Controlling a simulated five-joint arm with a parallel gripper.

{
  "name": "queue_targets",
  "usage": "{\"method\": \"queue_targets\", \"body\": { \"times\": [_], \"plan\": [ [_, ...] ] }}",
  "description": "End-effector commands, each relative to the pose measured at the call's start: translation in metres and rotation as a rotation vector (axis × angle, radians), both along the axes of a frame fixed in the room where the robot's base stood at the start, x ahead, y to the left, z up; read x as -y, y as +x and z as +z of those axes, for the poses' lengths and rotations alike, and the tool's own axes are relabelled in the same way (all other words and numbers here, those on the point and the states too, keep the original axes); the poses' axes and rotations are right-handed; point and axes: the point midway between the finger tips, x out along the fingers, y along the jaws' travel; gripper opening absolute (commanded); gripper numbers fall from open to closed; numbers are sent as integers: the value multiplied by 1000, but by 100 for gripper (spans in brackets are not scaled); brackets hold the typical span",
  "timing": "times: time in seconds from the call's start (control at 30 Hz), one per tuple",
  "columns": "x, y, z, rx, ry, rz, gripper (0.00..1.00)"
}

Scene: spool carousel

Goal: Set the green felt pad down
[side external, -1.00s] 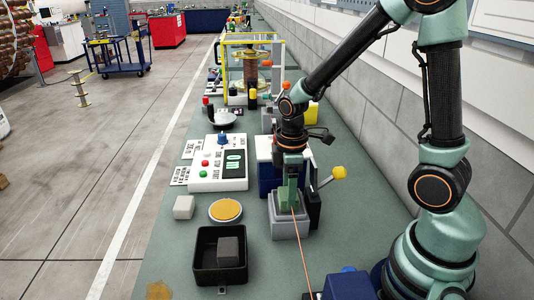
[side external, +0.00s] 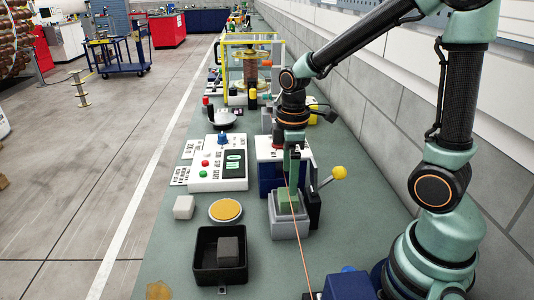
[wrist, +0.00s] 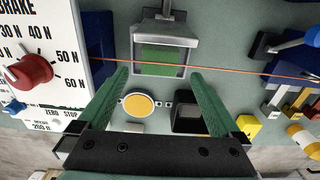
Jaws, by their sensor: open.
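The green felt pad (side external: 287,201) lies in the top of a grey square holder (side external: 290,228) on the bench. In the wrist view the pad (wrist: 163,58) sits flat within the holder's pale rim (wrist: 160,75). My gripper (side external: 291,181) is above the pad and apart from it. In the wrist view its two green fingers are spread wide and empty (wrist: 160,78). A thin orange line (side external: 300,245) runs past the holder and crosses over the pad in the wrist view.
A lever with a yellow knob (side external: 339,172) stands right of the holder. A black tray (side external: 205,262) with a dark block (side external: 228,250), a yellow disc (side external: 225,210), a white block (side external: 184,207) and a control box (side external: 205,178) are to the left.

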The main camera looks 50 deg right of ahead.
Motion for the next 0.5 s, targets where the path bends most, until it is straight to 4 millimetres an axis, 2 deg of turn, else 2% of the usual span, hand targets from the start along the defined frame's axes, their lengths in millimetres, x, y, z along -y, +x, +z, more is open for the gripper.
{"method": "queue_targets", "body": {
  "times": [0.03, 0.2, 0.5],
  "plan": [
    [0, 2, 12, 6, -1, 0, 100],
    [0, 1, 43, 5, -1, 0, 100],
    [-1, -1, 70, 16, -1, -20, 100]
  ]
}}
